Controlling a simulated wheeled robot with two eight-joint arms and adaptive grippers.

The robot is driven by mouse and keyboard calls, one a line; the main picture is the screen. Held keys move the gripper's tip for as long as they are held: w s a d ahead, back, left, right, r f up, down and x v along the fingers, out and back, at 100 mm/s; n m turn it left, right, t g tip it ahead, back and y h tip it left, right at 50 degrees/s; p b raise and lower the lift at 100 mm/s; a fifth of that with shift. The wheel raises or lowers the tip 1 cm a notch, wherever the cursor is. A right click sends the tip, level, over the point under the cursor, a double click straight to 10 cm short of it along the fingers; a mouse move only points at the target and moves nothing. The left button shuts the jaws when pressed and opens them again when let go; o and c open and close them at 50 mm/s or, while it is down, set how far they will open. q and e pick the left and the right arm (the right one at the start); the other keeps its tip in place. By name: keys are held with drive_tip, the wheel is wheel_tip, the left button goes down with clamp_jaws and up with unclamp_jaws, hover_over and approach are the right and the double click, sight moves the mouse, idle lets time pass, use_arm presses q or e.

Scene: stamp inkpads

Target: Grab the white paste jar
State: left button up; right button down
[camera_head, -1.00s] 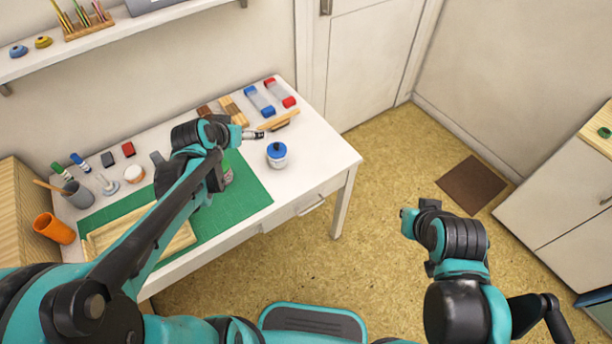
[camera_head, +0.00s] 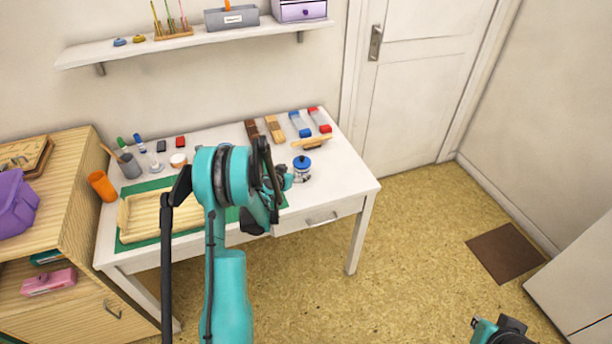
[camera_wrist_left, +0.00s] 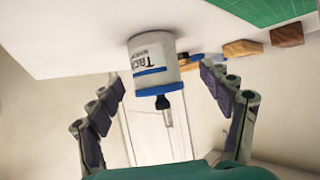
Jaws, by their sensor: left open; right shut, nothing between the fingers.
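The white paste jar (camera_head: 302,175) has a blue lid and stands upright near the right end of the white desk. In the left wrist view the jar (camera_wrist_left: 150,58) appears upside down, with dark lettering. My left gripper (camera_head: 288,178) is at the jar's left side, low over the desk. In the left wrist view its open fingers (camera_wrist_left: 163,78) lie on either side of the jar, with gaps. How deep the jar sits between them is unclear. My right gripper (camera_head: 485,327) is partly in view at the bottom right, far from the desk; its fingertips are not clear.
A wooden-handled tool (camera_head: 311,143) lies just behind the jar. Red and blue inkpads (camera_head: 319,120) and wooden blocks (camera_head: 275,128) lie at the back. A wooden tray (camera_head: 150,215) is on the green mat left of my arm. The desk's right end is clear.

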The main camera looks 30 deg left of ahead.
use_arm(q)
drive_tip(key=x, duration=0.1)
drive_tip(key=b+x, duration=0.1)
drive_tip(key=x, duration=0.1)
drive_tip(key=b+x, duration=0.1)
drive_tip(key=x, duration=0.1)
drive_tip(key=shift+w+d+f, duration=0.15)
drive_tip(key=shift+d, duration=0.2)
drive_tip(key=shift+w, duration=0.15)
drive_tip(key=shift+c, duration=0.6)
drive_tip(key=c, duration=1.3)
